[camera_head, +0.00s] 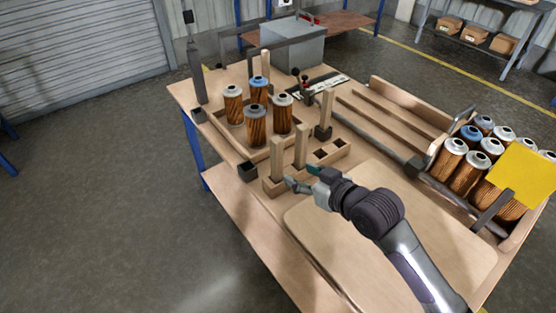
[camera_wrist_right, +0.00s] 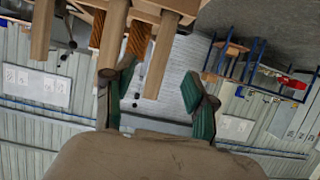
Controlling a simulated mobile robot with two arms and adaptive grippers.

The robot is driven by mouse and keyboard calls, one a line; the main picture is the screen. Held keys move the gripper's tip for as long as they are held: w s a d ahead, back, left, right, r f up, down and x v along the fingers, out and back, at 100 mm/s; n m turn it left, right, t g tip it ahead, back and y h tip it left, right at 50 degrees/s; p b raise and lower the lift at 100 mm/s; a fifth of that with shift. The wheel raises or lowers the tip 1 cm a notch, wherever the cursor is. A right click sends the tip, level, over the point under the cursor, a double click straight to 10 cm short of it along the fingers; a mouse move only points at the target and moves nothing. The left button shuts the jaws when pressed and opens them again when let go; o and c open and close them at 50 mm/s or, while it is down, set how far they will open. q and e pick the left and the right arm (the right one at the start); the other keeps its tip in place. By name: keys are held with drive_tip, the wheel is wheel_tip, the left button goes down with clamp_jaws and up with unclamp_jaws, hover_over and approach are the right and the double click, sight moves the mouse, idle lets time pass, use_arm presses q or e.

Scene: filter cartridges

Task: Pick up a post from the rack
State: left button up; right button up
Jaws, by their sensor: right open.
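A wooden rack (camera_head: 308,170) stands on the bench, with square sockets along its top. Two light wooden posts stand upright in it, a left post (camera_head: 277,158) and one beside it (camera_head: 301,146); two sockets at the right are empty. Another post (camera_head: 327,106) stands in a dark holder behind the rack. My right gripper (camera_head: 300,177) is open and empty, low in front of the rack. My left gripper is not in view.
Several filter cartridges (camera_head: 256,125) stand in a tray behind the rack. More cartridges fill a crate (camera_head: 512,240) at the right, near a yellow panel (camera_head: 523,173). A grey box (camera_head: 292,45) stands at the back. The board (camera_head: 370,235) in front is partly under my arm.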

sight(280, 163)
drive_tip(key=x, duration=0.4)
drive_tip(key=shift+w+a+f, duration=0.15)
drive_tip(key=shift+a, duration=0.05)
drive_tip(key=shift+w+a+f, duration=0.1)
drive_tip(key=shift+w, duration=0.15)
drive_tip(key=shift+w+a, duration=0.5)
drive_tip(key=x, duration=0.3)
drive_tip(key=shift+w+a, duration=0.25)
drive_tip(key=shift+w, duration=0.05)
drive_tip(key=shift+w+a, duration=0.1)
drive_tip(key=shift+c, duration=0.6)
drive_tip(key=c, duration=0.8)
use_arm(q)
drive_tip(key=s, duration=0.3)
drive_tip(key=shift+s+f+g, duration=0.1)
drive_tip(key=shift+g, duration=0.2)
use_arm(e)
clamp_jaws()
